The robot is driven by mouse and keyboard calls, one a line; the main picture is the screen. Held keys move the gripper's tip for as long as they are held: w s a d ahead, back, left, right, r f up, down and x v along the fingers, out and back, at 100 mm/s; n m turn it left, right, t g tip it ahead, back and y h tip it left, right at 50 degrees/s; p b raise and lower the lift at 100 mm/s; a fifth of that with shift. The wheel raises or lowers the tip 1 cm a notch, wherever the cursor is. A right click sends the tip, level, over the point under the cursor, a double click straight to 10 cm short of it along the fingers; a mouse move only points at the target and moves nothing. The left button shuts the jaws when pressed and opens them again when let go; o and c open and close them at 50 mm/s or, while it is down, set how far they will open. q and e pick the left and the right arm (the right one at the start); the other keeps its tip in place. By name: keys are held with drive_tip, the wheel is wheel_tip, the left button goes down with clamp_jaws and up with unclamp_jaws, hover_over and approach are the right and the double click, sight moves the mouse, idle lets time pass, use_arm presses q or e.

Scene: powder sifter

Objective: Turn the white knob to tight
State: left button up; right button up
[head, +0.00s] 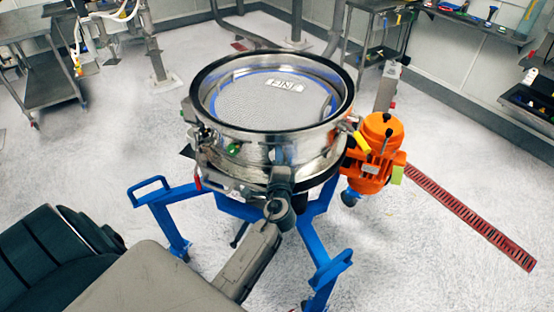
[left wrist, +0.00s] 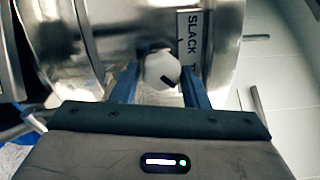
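The white knob (left wrist: 161,69) shows in the left wrist view on the side of the metal sifter. A dark mark on its face points to the lower right. My left gripper (left wrist: 161,84) has one finger on each side of the knob, close against it. It looks shut on the knob, with at most a sliver of gap at the left finger. A label plate (left wrist: 190,40) right of the knob reads "SLACK" and the start of another word. In the head view, my left gripper (head: 281,180) is at the sifter's near side and hides the knob.
The round steel sifter (head: 270,146) stands on a blue frame (head: 168,222). An orange motor (head: 377,160) is mounted on its right, beside a yellow handle (head: 361,142). A red floor grate (head: 470,215) lies to the right. Open floor surrounds the frame.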

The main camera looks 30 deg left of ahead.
use_arm(q)
drive_tip(key=shift+o, duration=1)
drive_tip(key=b+v, duration=0.4)
drive_tip(key=v, duration=0.7)
drive_tip(key=shift+a, duration=0.1)
